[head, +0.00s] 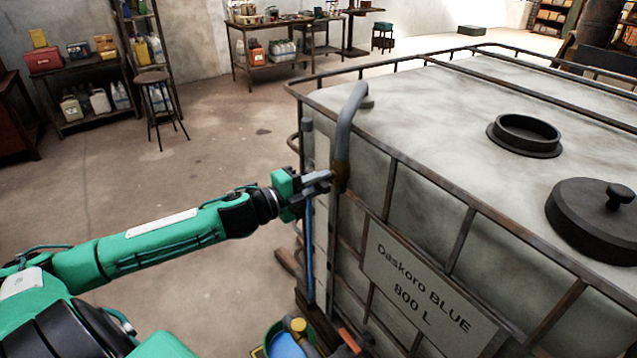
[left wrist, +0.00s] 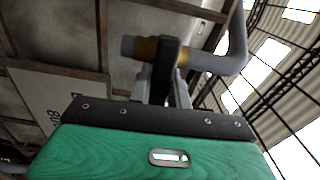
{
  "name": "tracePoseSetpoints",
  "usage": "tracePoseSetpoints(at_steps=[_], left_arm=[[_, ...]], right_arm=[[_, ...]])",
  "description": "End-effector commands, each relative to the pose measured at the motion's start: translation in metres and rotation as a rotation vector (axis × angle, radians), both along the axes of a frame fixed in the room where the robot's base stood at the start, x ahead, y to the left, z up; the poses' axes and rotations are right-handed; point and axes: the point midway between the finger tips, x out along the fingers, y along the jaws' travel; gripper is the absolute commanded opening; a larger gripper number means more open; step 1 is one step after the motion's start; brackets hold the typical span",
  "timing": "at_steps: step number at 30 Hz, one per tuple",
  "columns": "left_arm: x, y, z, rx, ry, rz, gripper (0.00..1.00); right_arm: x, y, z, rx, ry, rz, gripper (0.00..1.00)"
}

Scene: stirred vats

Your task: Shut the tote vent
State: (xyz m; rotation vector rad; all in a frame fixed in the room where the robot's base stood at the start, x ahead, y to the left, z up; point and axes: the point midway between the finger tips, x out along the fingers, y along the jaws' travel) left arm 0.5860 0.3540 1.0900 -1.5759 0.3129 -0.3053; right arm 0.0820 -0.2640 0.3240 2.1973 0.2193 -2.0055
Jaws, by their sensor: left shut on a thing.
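The tote (head: 390,185) is a large whitish tank in a rusty metal cage, labelled "Daskoro BLUE 800 L". On its top a dark round neck (head: 527,136) stands uncovered. A dark round lid with a knob (head: 597,222) lies nearer on the top; I cannot tell whether it covers an opening. A grey bent pipe (head: 345,120) with a brown band rises at the tote's near left corner. My left gripper (head: 328,178) is shut on the pipe at the band; the banded pipe also shows in the left wrist view (left wrist: 205,62). My right gripper is out of view.
A green bucket with blue contents (head: 285,345) stands at the tote's foot beside an orange handle (head: 350,341). A stool (head: 153,80), shelves and a bench (head: 268,62) stand along the back wall. The floor (head: 200,165) left of the tote is clear.

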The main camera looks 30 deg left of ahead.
Motion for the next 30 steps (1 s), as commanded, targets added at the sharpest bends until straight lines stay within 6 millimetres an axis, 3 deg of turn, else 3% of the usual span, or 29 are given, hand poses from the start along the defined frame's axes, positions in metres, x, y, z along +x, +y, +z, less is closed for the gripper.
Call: tracePoseSetpoints(at_steps=[18,19,22,30], left_arm=[[-0.0003,-0.0005,-0.0014,0.041,-0.016,-0.001,0.00],[-0.0003,-0.0005,-0.0014,0.041,-0.016,-0.001,0.21],[-0.0003,-0.0004,-0.0013,0.040,-0.016,-0.001,0.41],[-0.0002,-0.0002,-0.0009,0.040,-0.016,0.000,0.41]], right_arm=[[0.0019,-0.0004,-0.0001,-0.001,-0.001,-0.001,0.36],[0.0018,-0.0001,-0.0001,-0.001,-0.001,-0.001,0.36],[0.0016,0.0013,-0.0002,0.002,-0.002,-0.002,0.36],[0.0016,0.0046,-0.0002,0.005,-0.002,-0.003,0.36]])
